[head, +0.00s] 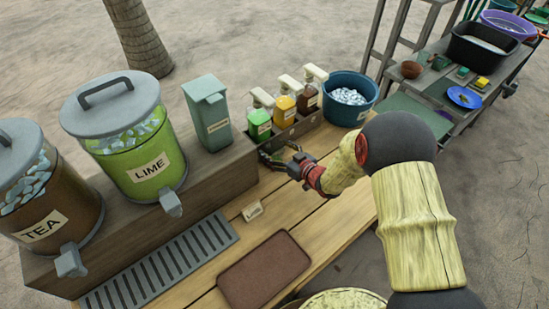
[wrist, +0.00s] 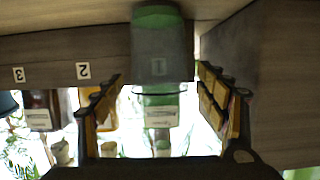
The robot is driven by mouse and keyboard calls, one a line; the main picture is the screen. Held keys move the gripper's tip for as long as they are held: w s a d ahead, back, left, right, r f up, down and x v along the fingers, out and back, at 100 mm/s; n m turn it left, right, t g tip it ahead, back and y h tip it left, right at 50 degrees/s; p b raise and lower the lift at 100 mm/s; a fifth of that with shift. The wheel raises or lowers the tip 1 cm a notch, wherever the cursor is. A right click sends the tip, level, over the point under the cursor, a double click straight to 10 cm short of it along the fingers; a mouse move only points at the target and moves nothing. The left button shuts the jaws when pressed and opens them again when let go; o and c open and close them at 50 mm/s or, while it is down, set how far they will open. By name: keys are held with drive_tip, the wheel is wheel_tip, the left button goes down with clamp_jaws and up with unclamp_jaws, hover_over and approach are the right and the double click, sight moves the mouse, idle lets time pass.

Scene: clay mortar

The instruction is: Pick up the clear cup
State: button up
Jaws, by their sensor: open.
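A clear, greyish see-through cup (wrist: 162,50) shows in the upper middle of the wrist view, with green at its top end in the picture. It stands before the wooden box, and a number label shows through it. My gripper (wrist: 159,78) is open, with one finger on each side of the cup's line in the picture. I cannot tell whether either finger touches it. In the head view my gripper (head: 279,153) is low over the wooden counter, just in front of the bottle box. The cup cannot be made out clearly there.
The bottle box (head: 292,132) holds green (head: 259,124), yellow (head: 284,108) and dark (head: 307,98) pump bottles. A blue ice tub (head: 349,96) stands beyond. Lime (head: 143,165) and tea (head: 45,210) dispensers stand left. A brown mat (head: 264,270) and drain grate (head: 160,267) lie nearer.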

drive_tip(key=shift+w+a+f, duration=0.25)
drive_tip(key=shift+w+a, duration=0.05)
drive_tip(key=shift+w, duration=0.2)
drive_tip(key=shift+r, duration=0.1)
drive_tip(key=shift+c, duration=0.8)
drive_tip(key=c, duration=1.1)
drive_tip(key=shift+c, duration=0.8)
